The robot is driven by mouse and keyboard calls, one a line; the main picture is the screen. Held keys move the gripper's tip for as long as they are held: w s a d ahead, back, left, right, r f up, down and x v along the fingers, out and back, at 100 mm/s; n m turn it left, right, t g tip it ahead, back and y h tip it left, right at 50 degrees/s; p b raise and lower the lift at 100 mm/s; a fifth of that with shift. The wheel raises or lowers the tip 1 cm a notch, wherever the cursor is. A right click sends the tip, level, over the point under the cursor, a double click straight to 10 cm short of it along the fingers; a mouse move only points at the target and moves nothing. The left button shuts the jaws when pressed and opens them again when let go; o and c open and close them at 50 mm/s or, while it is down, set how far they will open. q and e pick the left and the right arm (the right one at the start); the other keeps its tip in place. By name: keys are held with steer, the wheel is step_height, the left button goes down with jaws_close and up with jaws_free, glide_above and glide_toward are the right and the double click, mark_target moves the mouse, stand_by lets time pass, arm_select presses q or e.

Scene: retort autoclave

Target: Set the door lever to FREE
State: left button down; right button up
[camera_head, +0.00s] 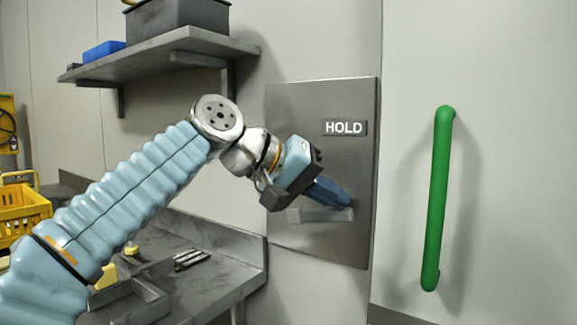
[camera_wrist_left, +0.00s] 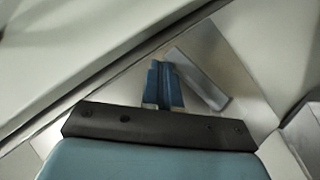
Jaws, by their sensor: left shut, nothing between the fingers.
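The door lever (camera_head: 318,215) is a short grey bar lying nearly level on the lower part of a steel plate (camera_head: 300,245). A dark label reading HOLD (camera_head: 345,127) is at the upper right of the plate. No FREE label can be read. My right gripper is not in view.
A green vertical handle (camera_head: 438,195) is on the pale door to the right. A shelf (camera_head: 165,52) with a blue box and dark bin hangs at upper left. A grey worktop (camera_head: 215,245) and yellow basket (camera_head: 20,213) are at lower left.

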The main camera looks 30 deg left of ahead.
arm_select(q)
steer(key=shift+d+f, duration=0.25)
steer(key=shift+f, duration=0.15)
steer(key=shift+d+f+b, duration=0.3)
steer(key=shift+f+b, duration=0.05)
steer(key=shift+f, duration=0.6)
steer(key=s+r+p, duration=0.3)
steer(key=s+r, duration=0.4)
steer(key=r, duration=0.4)
steer(key=shift+d+p, duration=0.25)
steer(key=shift+p, duration=0.1)
steer(key=shift+s, duration=0.1)
